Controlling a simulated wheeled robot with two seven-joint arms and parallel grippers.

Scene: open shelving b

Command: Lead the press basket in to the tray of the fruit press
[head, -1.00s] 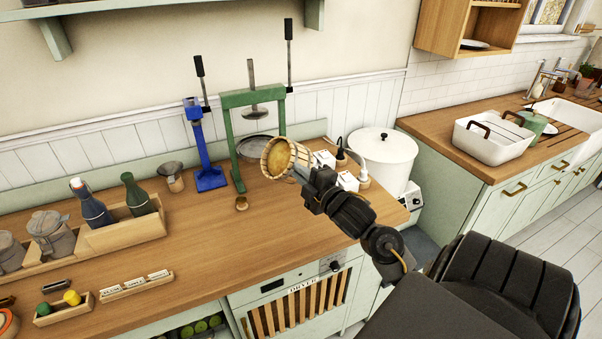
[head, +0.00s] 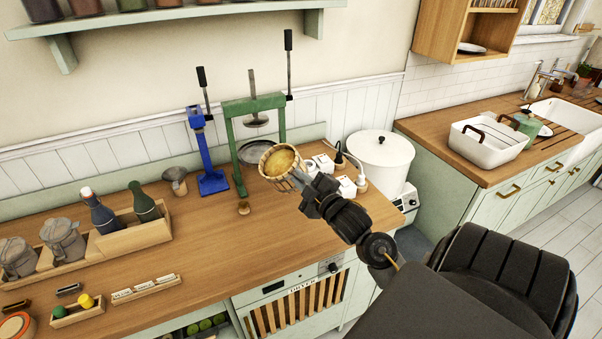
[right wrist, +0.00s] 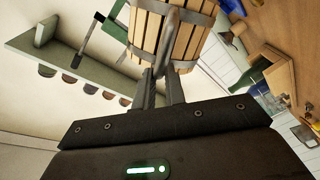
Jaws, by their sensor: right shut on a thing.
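The press basket (head: 281,165) is a round basket of wooden slats with metal bands and a yellowish filling at its top. My right gripper (head: 308,186) is shut on its side and holds it tilted above the counter. The right wrist view shows the slatted basket (right wrist: 172,38) between the fingers of the right gripper (right wrist: 165,75). The green fruit press (head: 233,141) stands behind and left of the basket, its round plate hanging from a screw. A grey round tray (head: 262,156) shows at the press, partly hidden by the basket. My left gripper is not in view.
A blue bottle capper (head: 206,155) stands left of the press. White boxes (head: 346,187) and a white pot (head: 381,158) are to the right. A bottle crate (head: 137,236) stands at left.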

